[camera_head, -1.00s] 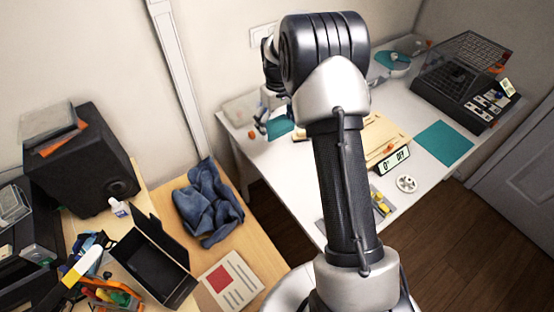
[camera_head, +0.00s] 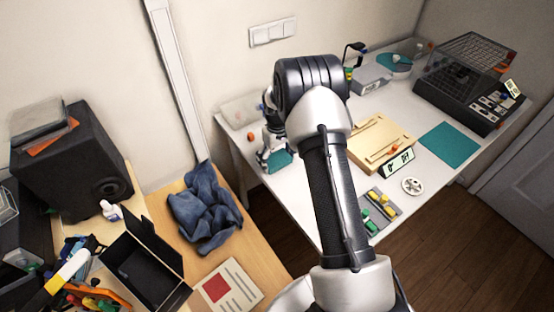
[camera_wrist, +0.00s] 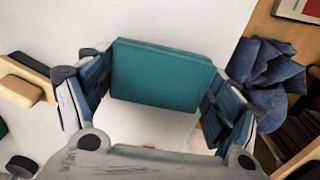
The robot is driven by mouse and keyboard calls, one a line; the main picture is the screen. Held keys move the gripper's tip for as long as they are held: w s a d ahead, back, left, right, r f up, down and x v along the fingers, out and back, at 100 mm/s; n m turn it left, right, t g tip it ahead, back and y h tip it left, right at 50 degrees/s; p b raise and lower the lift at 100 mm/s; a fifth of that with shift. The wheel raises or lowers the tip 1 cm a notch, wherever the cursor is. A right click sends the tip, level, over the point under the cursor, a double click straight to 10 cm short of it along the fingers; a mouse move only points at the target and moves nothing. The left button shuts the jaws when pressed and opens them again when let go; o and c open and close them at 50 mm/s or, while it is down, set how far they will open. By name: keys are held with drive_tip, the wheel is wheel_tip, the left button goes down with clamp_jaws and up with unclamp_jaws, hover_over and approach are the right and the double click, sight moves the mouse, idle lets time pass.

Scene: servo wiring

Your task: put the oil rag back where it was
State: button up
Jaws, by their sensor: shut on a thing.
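A teal, folded-looking pad (camera_wrist: 162,75), likely the oil rag, sits between the two blue-sided fingers of my gripper (camera_wrist: 160,88). My gripper is shut on it at its left and right ends. In the head view the pad (camera_head: 281,161) shows below my gripper (camera_head: 272,150), over the left end of the white table. I cannot tell whether it touches the table top. A crumpled dark blue cloth (camera_head: 204,207) lies on the wooden desk to the left, apart from my gripper. It also shows at the right in the wrist view (camera_wrist: 266,78).
The white table (camera_head: 318,185) also holds a beige board (camera_head: 380,143), a small display, a parts tray, a white disc (camera_head: 413,186), a teal mat (camera_head: 450,145) and a black caged machine (camera_head: 470,80). An open black box (camera_head: 150,262) stands on the desk. A gap separates desk and table.

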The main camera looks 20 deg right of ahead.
drive_tip(key=shift+r, duration=0.15)
drive_tip(key=o, duration=1)
drive_tip(key=shift+c, duration=0.2)
